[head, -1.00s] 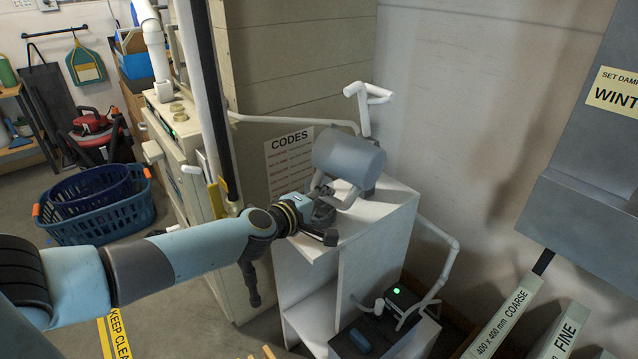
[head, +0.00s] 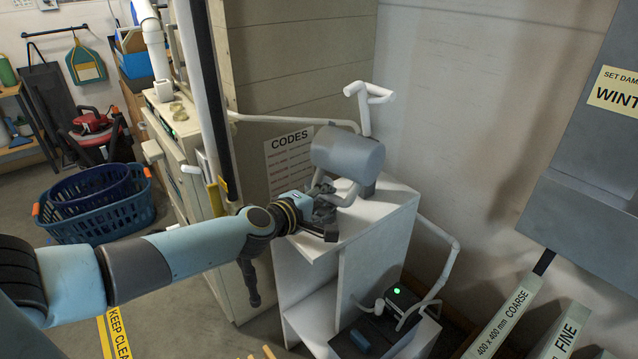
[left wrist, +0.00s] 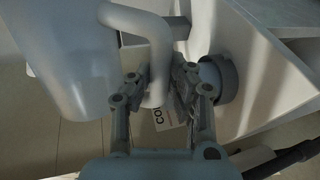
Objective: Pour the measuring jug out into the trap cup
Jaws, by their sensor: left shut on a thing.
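The measuring jug (head: 347,152) is a grey cylinder with a loop handle, tipped over almost onto its side above the white cabinet. My left gripper (head: 326,201) is shut on the jug's handle. In the left wrist view the jug (left wrist: 65,55) fills the left side, and its handle passes between the fingertips (left wrist: 158,85). A round grey cup (left wrist: 218,80), seemingly the trap cup, stands just right of the fingers there. In the head view it is mostly hidden behind the jug; a dark grey part (head: 368,188) shows. The jug's contents cannot be seen. My right gripper is not in view.
The white cabinet (head: 385,215) has a narrow top, with a white pipe (head: 365,110) rising behind the jug. A CODES sheet (head: 288,160) hangs on the wall behind. A dark unit with a green light (head: 398,291) sits lower. A grey duct (head: 590,150) stands right.

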